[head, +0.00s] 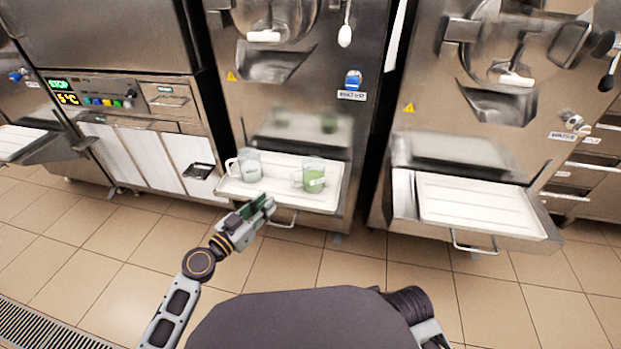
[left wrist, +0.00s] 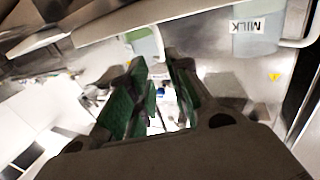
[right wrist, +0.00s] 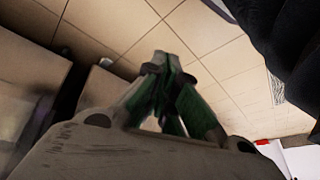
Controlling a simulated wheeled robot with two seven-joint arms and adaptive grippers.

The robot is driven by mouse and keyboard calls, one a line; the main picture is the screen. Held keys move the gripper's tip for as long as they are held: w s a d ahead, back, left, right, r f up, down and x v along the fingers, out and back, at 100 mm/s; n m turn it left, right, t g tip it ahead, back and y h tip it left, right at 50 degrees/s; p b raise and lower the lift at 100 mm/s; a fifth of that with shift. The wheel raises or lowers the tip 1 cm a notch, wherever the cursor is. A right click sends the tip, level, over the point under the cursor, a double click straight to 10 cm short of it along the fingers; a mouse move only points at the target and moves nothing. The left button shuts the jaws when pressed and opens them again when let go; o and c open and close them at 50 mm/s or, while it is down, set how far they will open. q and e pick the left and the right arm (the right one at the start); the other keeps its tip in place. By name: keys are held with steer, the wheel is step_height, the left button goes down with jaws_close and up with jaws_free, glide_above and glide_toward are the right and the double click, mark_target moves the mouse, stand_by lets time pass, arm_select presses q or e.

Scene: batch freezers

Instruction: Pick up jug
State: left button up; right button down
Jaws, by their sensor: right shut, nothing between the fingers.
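Two clear jugs stand upright on the white tray (head: 232,189) of the middle machine. The left jug (head: 250,167) looks pale, with its handle to the left. The right jug (head: 314,178) has green contents and a white label. In the left wrist view, a jug labelled MILK (left wrist: 257,30) shows at the upper right and a greenish jug (left wrist: 146,44) at top centre. My left gripper (head: 267,204) is open and empty, just in front of the tray's front edge, touching neither jug. It also shows in the left wrist view (left wrist: 153,62). My right gripper (right wrist: 160,62) is shut and empty over the floor.
A machine with an empty white tray (head: 478,208) stands at the right. A lower cabinet with a lit control panel (head: 100,101) stands at the left. A wire handle (head: 283,218) sticks out below the middle tray. The tiled floor (head: 110,245) is clear in front.

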mark_target(293, 184)
arm_select(q)
steer(key=p+x, duration=0.1)
steer(key=x, duration=0.6)
steer(key=shift+w+d, duration=0.45)
steer(key=shift+w, duration=0.1)
arm_select(e)
steer(key=shift+s+d+r, duration=0.1)
steer(key=shift+d+r, duration=0.05)
steer(key=shift+r, duration=0.45)
steer(key=shift+d+r, duration=0.15)
steer(key=shift+r, duration=0.4)
steer(key=shift+f+g, duration=0.15)
steer(key=shift+g, duration=0.15)
arm_select(q)
steer(key=shift+w+d+f, duration=0.1)
steer(key=shift+w+d, duration=0.05)
steer(key=shift+f+x, duration=0.15)
steer(key=shift+x, duration=1.05)
steer(key=shift+f+x, duration=0.2)
steer(key=shift+x, duration=0.95)
steer(key=shift+w, duration=0.1)
arm_select(e)
steer(key=shift+s+a+f, duration=0.1)
steer(key=shift+f, duration=0.25)
steer(key=shift+r, duration=0.1)
